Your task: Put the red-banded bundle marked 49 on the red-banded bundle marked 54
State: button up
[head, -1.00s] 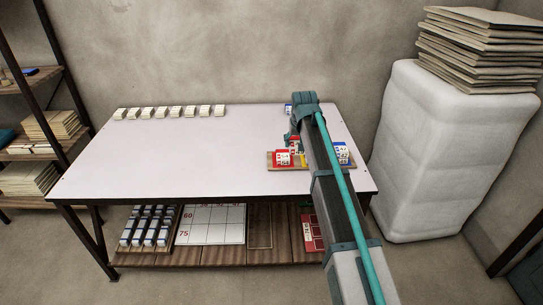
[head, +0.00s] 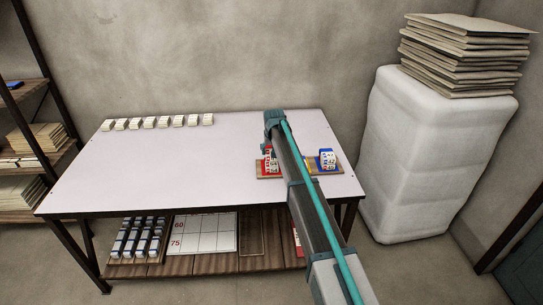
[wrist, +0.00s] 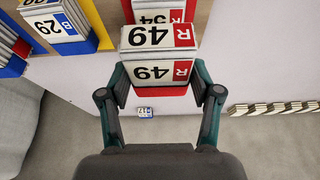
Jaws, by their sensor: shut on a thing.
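The red-banded bundle marked 49 (wrist: 150,38) is between the fingers of my gripper (wrist: 160,88) in the wrist view. My gripper is shut on it. The red-banded bundle marked 54 (wrist: 153,17) shows just beyond it at the top edge, partly covered by it. I cannot tell whether the two touch or how high 49 is over 54. In the head view, red bundles (head: 268,162) show at the left side of my arm, on a wooden tray (head: 262,178). My arm hides the gripper's fingers there.
A blue-banded bundle marked 29 (wrist: 54,27) stands beside the red ones; it also shows in the head view (head: 327,158). Several white blocks (head: 163,123) line the table's back left. The table's (head: 160,165) middle and left are clear.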

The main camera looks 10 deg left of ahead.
aim_at(271, 163)
jog(key=shift+w+a+f, duration=0.1)
jog(key=shift+w+f, duration=0.25)
jog(key=shift+f+p, duration=0.65)
jog(key=shift+f, duration=1.05)
jog(key=shift+f, duration=0.2)
jog(key=o, duration=1.2)
jog(key=shift+c, duration=0.2)
jog(key=shift+r, duration=0.1)
jog(key=shift+r, duration=0.2)
jog(key=b+v, duration=0.2)
jog(key=v, duration=1)
jog(key=shift+f, duration=0.1)
